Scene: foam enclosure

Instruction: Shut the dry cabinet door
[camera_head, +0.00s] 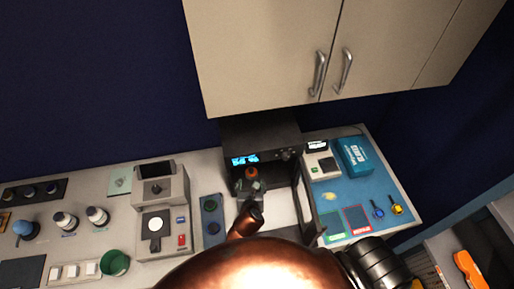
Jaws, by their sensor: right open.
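The dry cabinet (262,136) is a black box with a lit blue display, standing at the back of the bench under the wall cupboards. Its dark-framed door (307,196) stands open, swung out toward me on the right side of the opening. My copper-coloured right arm fills the bottom middle and hides part of the bench and the door's lower end. My right gripper (251,188) is small and dark in front of the cabinet opening, left of the door and apart from it. It is open; its fingertips are hard to make out. My left gripper is not in view.
Beige wall cupboards (265,50) hang above. A blue mat (360,195) with a teal box (354,155) and small tools lies right of the door. Left are a grey instrument (160,195), bottles (97,215) and a green cup (115,263).

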